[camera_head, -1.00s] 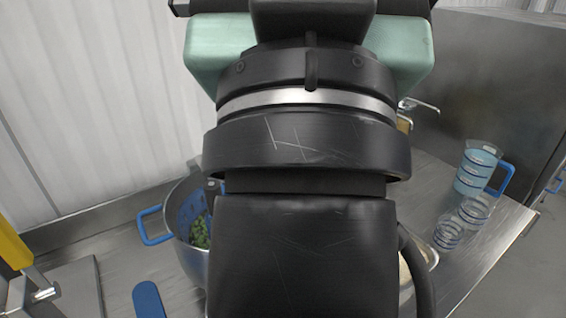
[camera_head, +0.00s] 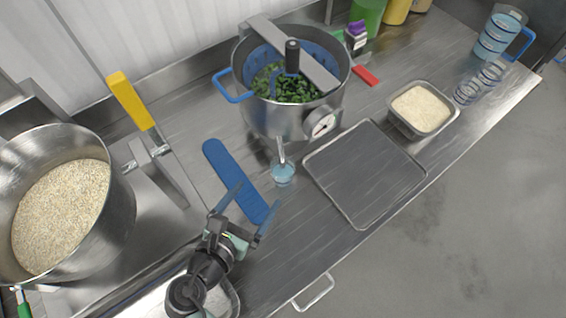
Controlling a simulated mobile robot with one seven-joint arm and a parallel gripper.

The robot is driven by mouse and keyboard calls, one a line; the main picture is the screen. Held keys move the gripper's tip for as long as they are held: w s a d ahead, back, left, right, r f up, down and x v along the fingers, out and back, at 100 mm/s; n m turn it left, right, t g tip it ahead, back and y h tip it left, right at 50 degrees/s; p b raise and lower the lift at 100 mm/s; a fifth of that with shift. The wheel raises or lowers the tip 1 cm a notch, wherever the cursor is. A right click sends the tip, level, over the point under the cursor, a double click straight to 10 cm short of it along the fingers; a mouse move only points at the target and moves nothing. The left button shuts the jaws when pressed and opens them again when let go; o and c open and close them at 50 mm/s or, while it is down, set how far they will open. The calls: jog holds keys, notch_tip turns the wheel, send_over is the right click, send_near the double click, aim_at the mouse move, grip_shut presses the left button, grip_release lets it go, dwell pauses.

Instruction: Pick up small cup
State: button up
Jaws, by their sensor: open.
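Two small clear ringed cups stand at the far right, a nearer one (camera_head: 467,93) and a farther one (camera_head: 491,72). Which of these is the small cup I cannot tell. My gripper (camera_head: 259,196) is open and empty, its fingers over the blue paddle-shaped piece (camera_head: 222,160), to the lower left of the light-blue cup and apart from it.
A pot of greens (camera_head: 270,118) with a dial stands behind the cup. A large pot of grain (camera_head: 122,205) is at left. An empty tray (camera_head: 356,224) and a rice container (camera_head: 408,128) are at right. A blue-handled measuring jug (camera_head: 497,40) stands farther right.

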jog(key=shift+s+d+f+n, duration=0.15)
jog(key=shift+s+f+n, duration=0.35)
jog(key=shift+n, duration=0.2)
jog(key=shift+w+d+f, duration=0.2)
send_near(287, 168)
jog(key=w, duration=0.1)
jog(key=w+f, duration=0.1)
jog(key=shift+w+f, duration=0.3)
jog(key=shift+f, duration=0.05)
jog(key=shift+d+p+x, duration=0.2)
jog(key=shift+d+x, duration=0.05)
jog(key=shift+x, duration=1.1)
jog(key=shift+d+p+x, duration=0.15)
jog(key=shift+d+x, duration=0.1)
jog(key=shift+x, duration=1.1)
jog(key=shift+s, duration=0.15)
jog(key=c, duration=1.4)
grip_shut()
jog(key=shift+r, duration=0.1)
